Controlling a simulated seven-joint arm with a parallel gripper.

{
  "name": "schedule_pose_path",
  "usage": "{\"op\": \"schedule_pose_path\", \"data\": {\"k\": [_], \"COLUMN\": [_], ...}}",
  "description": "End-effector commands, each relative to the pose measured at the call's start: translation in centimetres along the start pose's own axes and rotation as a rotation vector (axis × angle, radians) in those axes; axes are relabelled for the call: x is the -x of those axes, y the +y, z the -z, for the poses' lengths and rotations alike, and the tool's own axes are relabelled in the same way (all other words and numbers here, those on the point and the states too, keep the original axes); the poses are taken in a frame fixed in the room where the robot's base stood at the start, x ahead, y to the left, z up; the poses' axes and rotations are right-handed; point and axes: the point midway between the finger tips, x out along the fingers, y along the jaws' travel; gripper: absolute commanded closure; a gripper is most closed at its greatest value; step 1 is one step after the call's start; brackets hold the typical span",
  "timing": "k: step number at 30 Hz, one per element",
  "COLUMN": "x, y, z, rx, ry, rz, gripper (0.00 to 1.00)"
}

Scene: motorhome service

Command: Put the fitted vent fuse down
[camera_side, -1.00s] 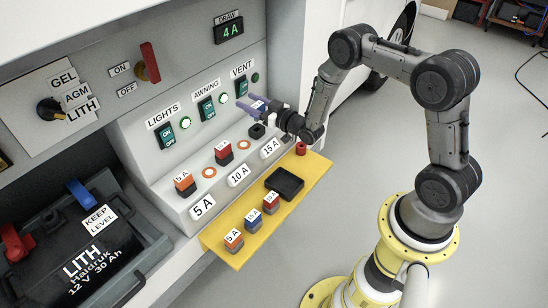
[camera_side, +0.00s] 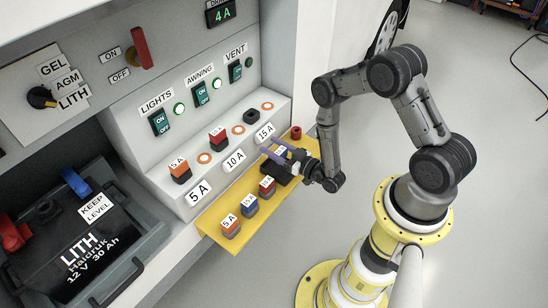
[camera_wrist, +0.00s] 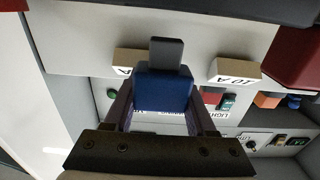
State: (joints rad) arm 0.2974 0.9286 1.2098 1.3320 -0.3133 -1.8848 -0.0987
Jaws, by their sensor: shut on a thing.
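My gripper (camera_side: 278,152) is shut on the blue vent fuse (camera_wrist: 162,90), which has a grey block at one end. In the side view the fuse (camera_side: 281,153) shows partly between the purple fingers, its white label visible. The black socket (camera_side: 251,116) in the vent row is empty. The vent switch (camera_side: 235,72) is above it, with its lamp (camera_side: 249,62) dark.
An orange fuse (camera_side: 230,226), a blue fuse (camera_side: 250,205) and a red fuse (camera_side: 267,187) stand on the shelf left of the tray. A small red piece (camera_side: 296,132) is at its far end. An orange fuse (camera_side: 180,171) and a red fuse (camera_side: 218,136) sit in the panel.

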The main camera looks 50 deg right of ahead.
Motion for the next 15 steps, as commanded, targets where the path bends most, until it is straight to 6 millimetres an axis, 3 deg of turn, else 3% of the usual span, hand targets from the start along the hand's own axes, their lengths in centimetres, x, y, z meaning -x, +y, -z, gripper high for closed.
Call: {"op": "schedule_pose_path", "data": {"k": [9,15], "x": [0.0,0.0], "y": [0.0,0.0], "z": [-3.2,-4.2], "rx": [0.0,0.0], "ry": [-0.001,0.0], "rz": [0.0,0.0], "gripper": [1.0,1.0]}}
